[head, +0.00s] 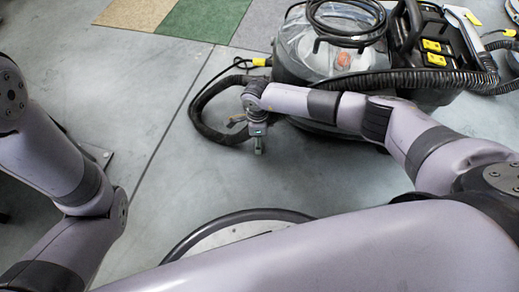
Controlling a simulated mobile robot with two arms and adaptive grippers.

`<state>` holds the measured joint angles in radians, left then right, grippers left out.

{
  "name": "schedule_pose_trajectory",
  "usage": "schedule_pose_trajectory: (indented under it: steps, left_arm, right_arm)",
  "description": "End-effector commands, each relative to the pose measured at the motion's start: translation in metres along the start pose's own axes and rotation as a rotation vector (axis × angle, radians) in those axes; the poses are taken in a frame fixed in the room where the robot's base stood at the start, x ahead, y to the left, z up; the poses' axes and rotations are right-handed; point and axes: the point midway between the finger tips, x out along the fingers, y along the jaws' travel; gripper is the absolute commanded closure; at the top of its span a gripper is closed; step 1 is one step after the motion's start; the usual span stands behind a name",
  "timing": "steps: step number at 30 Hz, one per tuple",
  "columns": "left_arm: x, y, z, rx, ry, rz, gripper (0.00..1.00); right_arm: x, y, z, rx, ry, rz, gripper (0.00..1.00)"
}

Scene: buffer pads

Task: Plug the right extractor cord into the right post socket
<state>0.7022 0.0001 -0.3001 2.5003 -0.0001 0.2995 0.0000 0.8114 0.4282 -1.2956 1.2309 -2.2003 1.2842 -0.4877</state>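A carpet extractor (330,65) with a grey, clear-topped body stands at the upper middle. A coiled black cord (345,14) lies on its top. A yellow plug-like end (262,62) on a thin cord shows at its left side. Another yellow end (509,33) shows at the far right edge. I cannot tell which belongs to the right extractor. No post socket is clearly visible. My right gripper (259,148) points down in front of the extractor, over bare floor by the black hose; its fingers are too small to read. My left gripper is out of view.
A thick black hose (205,122) loops on the floor left of the extractor. A black unit (415,40) with yellow parts stands at the upper right. Carpet samples (203,18) lie at the top. Grey floor (130,85) is clear at left centre.

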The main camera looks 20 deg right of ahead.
Motion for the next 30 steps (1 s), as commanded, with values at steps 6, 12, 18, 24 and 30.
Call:
schedule_pose_trajectory:
  steps: [6, 12, 18, 24, 30]
  left_arm:
    - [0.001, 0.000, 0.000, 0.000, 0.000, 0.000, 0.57]
    - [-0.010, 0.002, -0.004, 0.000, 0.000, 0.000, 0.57]
    - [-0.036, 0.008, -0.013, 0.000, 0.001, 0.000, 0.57]
    - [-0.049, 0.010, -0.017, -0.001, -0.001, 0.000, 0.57]
    - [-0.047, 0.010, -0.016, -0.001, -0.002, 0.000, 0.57]
  right_arm:
    - [-0.001, 0.000, 0.000, 0.000, 0.000, 0.000, 0.43]
    - [0.010, -0.001, 0.000, 0.000, 0.000, 0.001, 0.43]
    - [0.036, -0.004, 0.000, 0.000, 0.000, 0.001, 0.43]
    - [0.053, -0.005, 0.000, 0.000, -0.001, 0.001, 0.43]
    - [0.051, -0.005, 0.000, 0.000, -0.001, 0.000, 0.43]
